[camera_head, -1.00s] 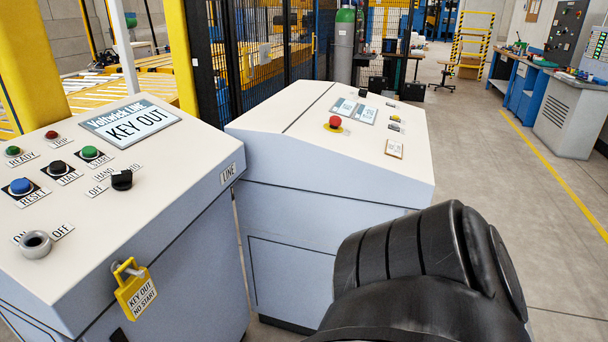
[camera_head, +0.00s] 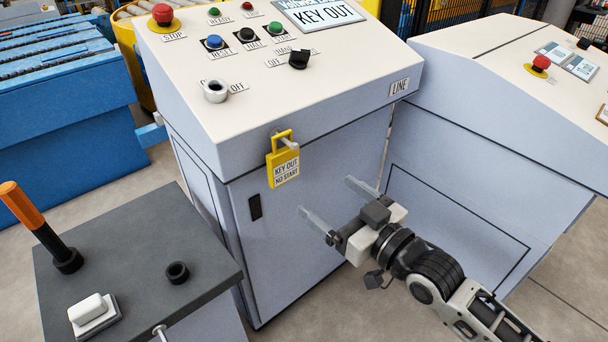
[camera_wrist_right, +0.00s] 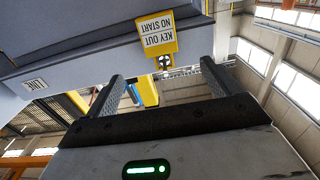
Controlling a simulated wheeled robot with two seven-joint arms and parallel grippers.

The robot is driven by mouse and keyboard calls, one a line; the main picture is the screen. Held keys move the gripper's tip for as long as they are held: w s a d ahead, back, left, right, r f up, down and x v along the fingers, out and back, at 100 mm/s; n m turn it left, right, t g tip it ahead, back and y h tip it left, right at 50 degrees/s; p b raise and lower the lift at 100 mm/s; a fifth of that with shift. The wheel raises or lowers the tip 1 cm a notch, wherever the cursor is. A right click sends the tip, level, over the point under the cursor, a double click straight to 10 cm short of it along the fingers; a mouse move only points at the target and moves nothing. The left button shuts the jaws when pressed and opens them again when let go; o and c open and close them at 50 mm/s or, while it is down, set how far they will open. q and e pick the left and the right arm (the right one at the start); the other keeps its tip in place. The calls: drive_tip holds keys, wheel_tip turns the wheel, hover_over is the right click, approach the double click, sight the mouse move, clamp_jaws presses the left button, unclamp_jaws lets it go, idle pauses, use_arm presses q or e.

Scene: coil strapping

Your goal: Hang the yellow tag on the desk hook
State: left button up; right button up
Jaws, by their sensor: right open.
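The yellow tag (camera_head: 285,172), lettered KEY OUT NO START, hangs by its loop on a short metal peg (camera_head: 288,143) on the front of the cream-topped control desk (camera_head: 300,100). My right gripper (camera_head: 335,202) is open and empty, below and to the right of the tag and apart from it. In the right wrist view the tag (camera_wrist_right: 158,36) appears upside down, beyond the fingertips and roughly between the open fingers (camera_wrist_right: 160,80). Another short metal peg (camera_head: 159,330) sticks out at the front edge of a dark-topped stand (camera_head: 125,235). My left gripper is not in view.
The dark-topped stand carries an orange-and-black handle (camera_head: 35,225), a white switch (camera_head: 92,312) and a black ring (camera_head: 177,272). A second console (camera_head: 500,100) stands close on the right. A blue machine (camera_head: 65,120) is at the left. Floor shows between it and the desk.

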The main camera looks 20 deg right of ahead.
sight(286, 163)
drive_tip(key=x, duration=1.3)
drive_tip(key=shift+d+f+p, duration=0.1)
drive_tip(key=shift+p, duration=0.25)
drive_tip(key=c, duration=1.1)
drive_tip(key=o, duration=0.8)
drive_tip(key=shift+c, duration=0.2)
